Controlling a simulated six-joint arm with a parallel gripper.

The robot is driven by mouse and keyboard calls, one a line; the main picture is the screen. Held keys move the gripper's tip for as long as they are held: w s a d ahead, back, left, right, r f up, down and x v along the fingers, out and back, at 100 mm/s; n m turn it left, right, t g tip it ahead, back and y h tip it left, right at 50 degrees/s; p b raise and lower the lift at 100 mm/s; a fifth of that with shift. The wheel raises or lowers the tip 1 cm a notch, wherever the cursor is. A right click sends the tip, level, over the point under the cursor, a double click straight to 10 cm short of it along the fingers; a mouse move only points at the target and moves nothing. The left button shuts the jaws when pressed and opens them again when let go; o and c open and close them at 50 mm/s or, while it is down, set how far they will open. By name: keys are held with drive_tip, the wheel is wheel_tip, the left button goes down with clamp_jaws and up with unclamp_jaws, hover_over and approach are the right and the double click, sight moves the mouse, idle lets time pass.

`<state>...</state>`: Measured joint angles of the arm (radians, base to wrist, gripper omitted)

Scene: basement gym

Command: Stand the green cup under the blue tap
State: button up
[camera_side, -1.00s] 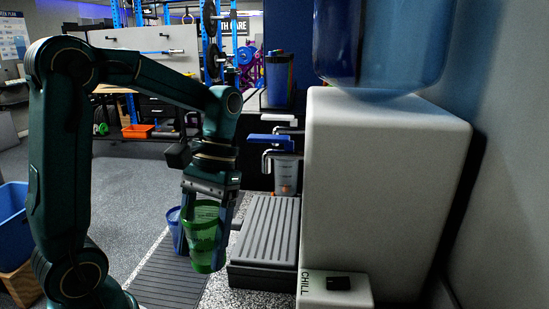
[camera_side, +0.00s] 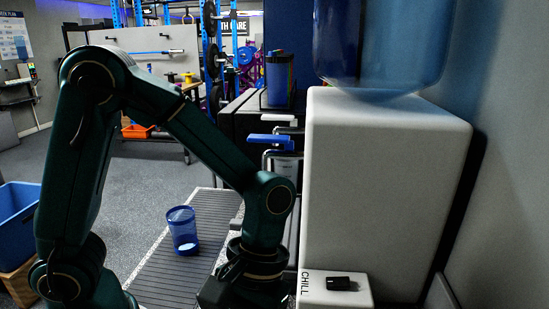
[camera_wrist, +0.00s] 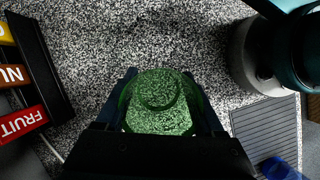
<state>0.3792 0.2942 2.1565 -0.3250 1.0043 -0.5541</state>
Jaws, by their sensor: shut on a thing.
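The green cup (camera_wrist: 160,118) is between the fingers of my gripper (camera_wrist: 163,98) in the wrist view. The gripper is shut on it, above speckled counter. In the side view my gripper is low at the bottom edge, its fingers and the cup out of sight. The blue tap (camera_side: 271,139) is on the white dispenser (camera_side: 385,190), well behind my gripper.
A blue cup (camera_side: 183,232) stands on the ribbed mat (camera_side: 165,275). A white-handled tap (camera_side: 279,118) is beyond the blue one. A black rack with labels (camera_wrist: 40,70) is at the wrist view's left. Speckled counter (camera_wrist: 140,40) is clear around the green cup.

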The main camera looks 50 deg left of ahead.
drive_tip(key=shift+s+d+f, duration=0.1)
drive_tip(key=shift+d+f, duration=0.15)
drive_tip(key=shift+f, duration=1.9)
drive_tip(key=o, duration=1.3)
drive_tip(key=shift+f, duration=0.1)
drive_tip(key=v, duration=1.2)
drive_tip(key=a+r+m+t, duration=0.1)
drive_tip(key=a+t, duration=0.2)
drive_tip(key=s+a+r+m+t+y, duration=0.1)
drive_tip(key=a+m+t, duration=0.1)
drive_tip(key=a+t, duration=0.1)
drive_tip(key=a+r+m+t, duration=0.1)
drive_tip(key=a+t, duration=0.2)
drive_tip(key=a, duration=0.1)
drive_tip(key=shift+s+a+m+t+y, duration=0.15)
drive_tip(key=shift+s+m+t+y, duration=0.15)
drive_tip(key=shift+t+y, duration=0.1)
